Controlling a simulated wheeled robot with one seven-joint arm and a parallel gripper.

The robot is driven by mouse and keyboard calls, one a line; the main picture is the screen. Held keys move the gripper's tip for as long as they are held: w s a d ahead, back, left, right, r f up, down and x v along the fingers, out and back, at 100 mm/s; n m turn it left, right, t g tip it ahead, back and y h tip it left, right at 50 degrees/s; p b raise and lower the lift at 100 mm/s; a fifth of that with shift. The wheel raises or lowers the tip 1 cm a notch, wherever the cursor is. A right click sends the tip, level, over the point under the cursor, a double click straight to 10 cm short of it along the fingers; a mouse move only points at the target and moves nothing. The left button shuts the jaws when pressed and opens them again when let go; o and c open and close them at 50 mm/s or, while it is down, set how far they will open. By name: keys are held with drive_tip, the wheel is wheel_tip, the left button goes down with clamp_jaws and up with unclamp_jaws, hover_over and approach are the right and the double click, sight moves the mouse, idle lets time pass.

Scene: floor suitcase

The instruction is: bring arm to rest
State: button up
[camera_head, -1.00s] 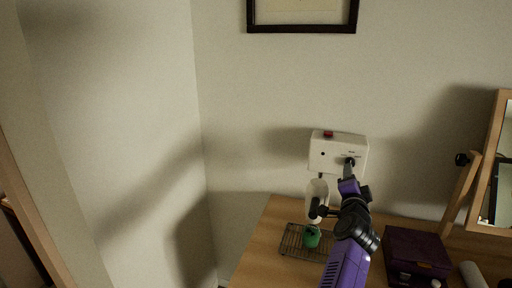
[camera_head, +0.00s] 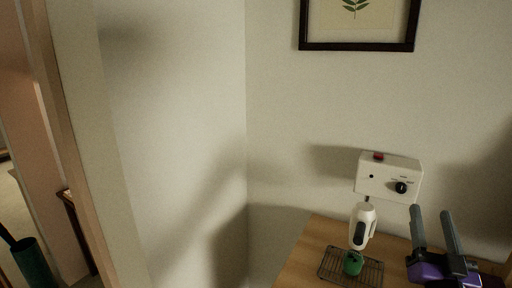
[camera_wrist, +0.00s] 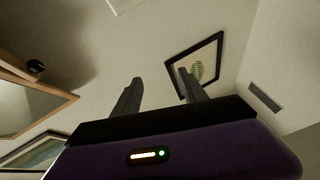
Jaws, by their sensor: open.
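My gripper (camera_head: 434,228) shows at the lower right of the head view. Its two grey fingers point upward, apart, with nothing between them. In the wrist view my gripper (camera_wrist: 160,95) has its fingers spread against the wall and is empty. It is to the right of a white wall box (camera_head: 388,178) with a dark knob and a red button. The rest of my arm is mostly out of the head view.
A wooden table (camera_head: 314,236) carries a wire rack (camera_head: 372,272), with a white device (camera_head: 362,226) above a green object (camera_head: 353,263). A framed picture (camera_head: 357,46) hangs above. A mirror (camera_wrist: 28,105) shows in the wrist view. A doorway is at left.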

drive_tip(key=s+a+f+n+g+y, duration=0.2)
drive_tip(key=s+a+f, duration=0.4)
drive_tip(key=s, duration=0.7)
drive_tip(key=s+a+f+n+g+y, duration=0.2)
drive_tip(key=s+a+f, duration=0.5)
drive_tip(key=s, duration=0.6)
drive_tip(key=s+a+f+n+g+y, duration=0.2)
drive_tip(key=s+a+f, duration=0.5)
drive_tip(key=s, duration=0.6)
drive_tip(key=shift+g+y, duration=0.5)
drive_tip(key=shift+y, duration=0.7)
